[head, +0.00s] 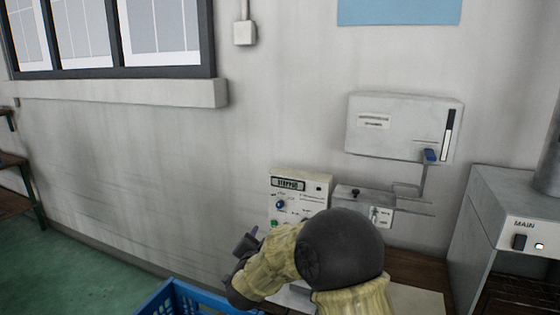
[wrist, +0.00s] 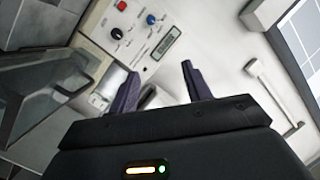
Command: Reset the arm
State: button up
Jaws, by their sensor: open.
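My gripper (wrist: 158,92) shows in the wrist view with its two dark fingers spread apart and nothing between them. In the head view my gripper (head: 243,250) is at the end of my bent arm, left of the control panel. The arm hides the lower part of that panel. The cream control panel (head: 318,190) has a small display, a blue knob and a green button. It also shows in the wrist view (wrist: 133,28), tilted, with a red button, a blue knob and a black knob.
A blue crate (head: 172,297) stands at the bottom, close to my gripper. A white wall box (head: 395,125) with a blue lever hangs above the panel. A grey machine marked MAIN (head: 520,238) stands at the right. The green floor at the left looks clear.

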jog(key=s+d+f+n+g+y+b, duration=0.1)
jog(key=s+d+f+n+g+b, duration=0.25)
jog(key=s+d+f, duration=0.5)
jog(key=s+d+f+n+g+b, duration=0.2)
jog(key=s+d+f+g, duration=0.25)
jog(key=s, duration=0.65)
jog(key=s+d+f+n+g+y+b, duration=0.1)
jog(key=s+d+f+n+g+b, duration=0.15)
jog(key=s+d+f+g, duration=0.55)
notch_tip(320, 180, up, 17)
jog(key=s+a+t+p, duration=0.1)
jog(key=s+t+p, duration=0.1)
jog(key=p, duration=1.2)
jog(key=shift+s+f+n, duration=0.15)
jog(key=shift+s+n, duration=0.25)
jog(key=shift+a+f, duration=0.1)
jog(key=shift+c, duration=1.4)
